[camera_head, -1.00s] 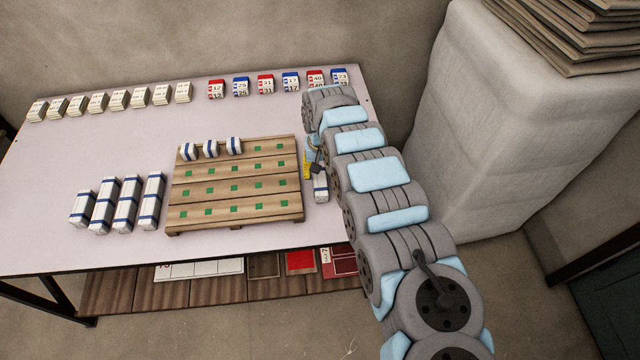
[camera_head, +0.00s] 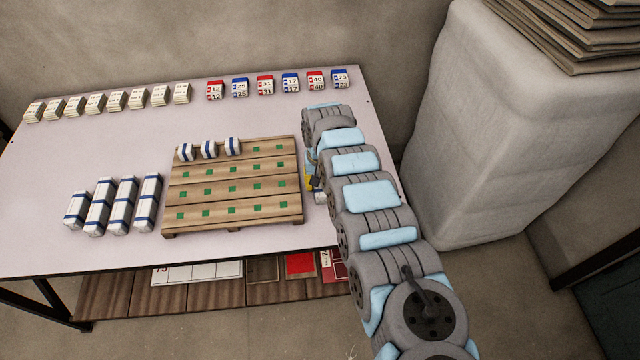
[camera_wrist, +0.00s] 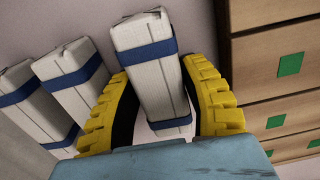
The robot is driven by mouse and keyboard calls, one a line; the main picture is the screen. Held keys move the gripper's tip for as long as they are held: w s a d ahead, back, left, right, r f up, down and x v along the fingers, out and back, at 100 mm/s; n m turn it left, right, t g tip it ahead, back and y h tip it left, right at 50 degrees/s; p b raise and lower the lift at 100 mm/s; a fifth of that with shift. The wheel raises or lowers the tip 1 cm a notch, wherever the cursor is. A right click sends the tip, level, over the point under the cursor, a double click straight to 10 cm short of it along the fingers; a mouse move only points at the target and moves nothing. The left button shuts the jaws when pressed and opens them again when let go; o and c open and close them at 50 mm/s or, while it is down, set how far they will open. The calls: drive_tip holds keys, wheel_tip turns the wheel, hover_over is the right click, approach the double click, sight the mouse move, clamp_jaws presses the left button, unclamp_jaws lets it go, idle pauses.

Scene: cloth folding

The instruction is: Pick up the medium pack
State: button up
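A white pack with blue bands (camera_wrist: 152,75) lies between the two yellow fingers of my gripper (camera_wrist: 157,70) in the wrist view. The fingers stand on either side of it, close to its long sides. They look open, and I cannot tell whether they touch it. Two more such packs, one (camera_wrist: 73,78) beside it and one (camera_wrist: 25,100) farther out, lie in a row to the left. In the head view my gripper (camera_head: 312,180) is mostly behind my arm at the pallet's right. A little of a white pack (camera_head: 320,197) shows there.
A wooden pallet with green squares (camera_head: 285,208) fills the table's middle and lies close right in the wrist view (camera_wrist: 250,65). Small packs (camera_head: 209,149) stand on it. Several longer packs (camera_head: 125,205) lie left of it. Number blocks (camera_head: 265,85) line the back.

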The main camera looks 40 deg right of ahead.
sight(322, 188)
drive_tip(key=shift+c, duration=0.2)
wheel_tip(322, 188, up, 4)
drive_tip(key=shift+s+f+p, duration=0.1)
drive_tip(key=shift+p, duration=1.1)
drive_tip(key=shift+s+a+r+p, duration=0.1)
drive_tip(key=shift+a+r+p, duration=0.05)
drive_tip(key=shift+r+p, duration=0.2)
drive_tip(key=shift+s+a+r+p, duration=0.3)
drive_tip(key=shift+s+r+p, duration=0.25)
drive_tip(key=shift+s, duration=0.15)
drive_tip(key=shift+s+a+r+p, duration=0.25)
drive_tip(key=shift+a+r+p, duration=0.05)
drive_tip(key=shift+r, duration=0.35)
drive_tip(key=s+a+r+p, duration=0.6)
drive_tip(key=s+p, duration=0.3)
drive_tip(key=p, duration=0.3)
drive_tip(key=shift+s, duration=0.2)
